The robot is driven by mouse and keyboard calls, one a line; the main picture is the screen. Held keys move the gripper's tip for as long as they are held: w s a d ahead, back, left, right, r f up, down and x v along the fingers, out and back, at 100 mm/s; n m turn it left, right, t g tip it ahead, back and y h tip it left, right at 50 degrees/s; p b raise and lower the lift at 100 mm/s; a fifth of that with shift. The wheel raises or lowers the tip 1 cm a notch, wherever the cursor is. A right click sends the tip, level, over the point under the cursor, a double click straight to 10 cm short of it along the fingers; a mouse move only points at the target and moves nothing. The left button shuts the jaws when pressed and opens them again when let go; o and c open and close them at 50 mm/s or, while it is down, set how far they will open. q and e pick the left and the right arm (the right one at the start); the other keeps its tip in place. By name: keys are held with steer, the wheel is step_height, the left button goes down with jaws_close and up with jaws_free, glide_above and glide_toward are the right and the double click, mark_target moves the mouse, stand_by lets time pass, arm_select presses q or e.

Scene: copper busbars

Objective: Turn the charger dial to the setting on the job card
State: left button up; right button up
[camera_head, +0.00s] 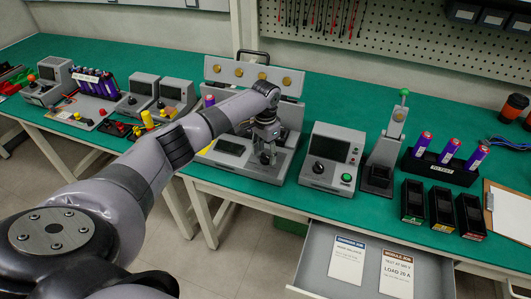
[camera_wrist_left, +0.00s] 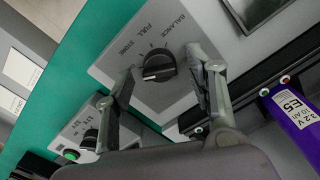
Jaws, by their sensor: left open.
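The charger (camera_wrist_left: 170,110) is a grey panel with a black dial (camera_wrist_left: 159,66), around which the words BALANCE, FULL and STORE are printed. A pale line on the dial runs roughly sideways in the left wrist view; I cannot tell which setting it marks. My left gripper (camera_wrist_left: 162,62) is open, with one finger on each side of the dial; contact is not clear. In the head view the left gripper (camera_head: 266,155) points down over the charger (camera_head: 240,168) and hides its dial. Two printed cards, one reading LOAD 20 A (camera_head: 397,274), lie in the open drawer. My right gripper is out of view.
A grey box (camera_head: 318,170) with a dial and green button stands right of the charger. A tall grey stand (camera_head: 387,150), battery cells in a black rack (camera_head: 440,168), black bins (camera_head: 442,207) and a clipboard (camera_head: 508,212) are further right. The drawer (camera_head: 318,240) juts out in front.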

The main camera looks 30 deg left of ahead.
arm_select(q)
steer(key=shift+f, duration=0.35)
steer(key=shift+c, duration=0.4)
steer(key=c, duration=1.1)
